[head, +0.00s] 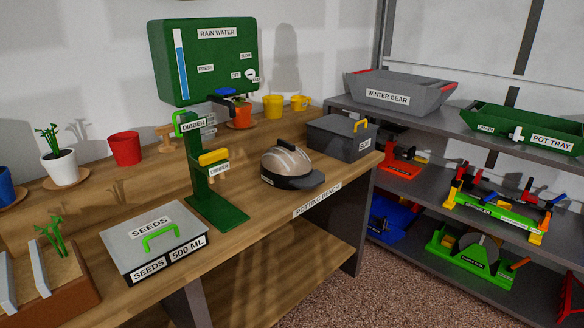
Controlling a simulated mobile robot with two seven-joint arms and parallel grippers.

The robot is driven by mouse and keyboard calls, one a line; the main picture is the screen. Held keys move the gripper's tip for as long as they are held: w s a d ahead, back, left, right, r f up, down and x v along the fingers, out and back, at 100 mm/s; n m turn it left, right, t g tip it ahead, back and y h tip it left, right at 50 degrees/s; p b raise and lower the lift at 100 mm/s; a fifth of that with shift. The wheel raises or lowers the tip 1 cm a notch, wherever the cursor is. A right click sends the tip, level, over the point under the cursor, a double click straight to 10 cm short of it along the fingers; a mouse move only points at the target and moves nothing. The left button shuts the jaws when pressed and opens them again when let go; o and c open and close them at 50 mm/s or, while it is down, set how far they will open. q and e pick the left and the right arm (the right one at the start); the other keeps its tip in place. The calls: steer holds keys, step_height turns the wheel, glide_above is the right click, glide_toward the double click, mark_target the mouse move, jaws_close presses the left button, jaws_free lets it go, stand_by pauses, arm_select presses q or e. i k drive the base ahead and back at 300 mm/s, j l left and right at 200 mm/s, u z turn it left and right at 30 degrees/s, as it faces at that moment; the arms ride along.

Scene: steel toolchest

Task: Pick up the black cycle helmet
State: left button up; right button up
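A helmet-like object (287,164) sits on the wooden bench, right of the middle of the head view. Its dome is beige-grey with pale stripes, and its lower rim and the peak pointing right are black. No wholly black helmet shows in this view. Neither of my grippers is in view.
The potting bench (252,220) also bears a green dibber stand (217,211) left of the helmet, a grey seeds box (153,243) at front, and a dark grey box (339,138) behind right. A green rain water tank (203,62) hangs above. Grey shelving (420,128) stands right.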

mark_target(285, 166)
steer(key=u, duration=0.75)
steer(key=i+l+u, duration=0.15)
steer(key=u, duration=0.15)
steer(key=i+l+u, duration=0.15)
steer(key=l+u, duration=0.15)
steer(key=i+l, duration=0.2)
steer(key=l, duration=0.2)
steer(key=i+l, duration=0.2)
steer(key=l, duration=0.2)
steer(key=i+l, duration=0.2)
steer(key=l, duration=0.2)
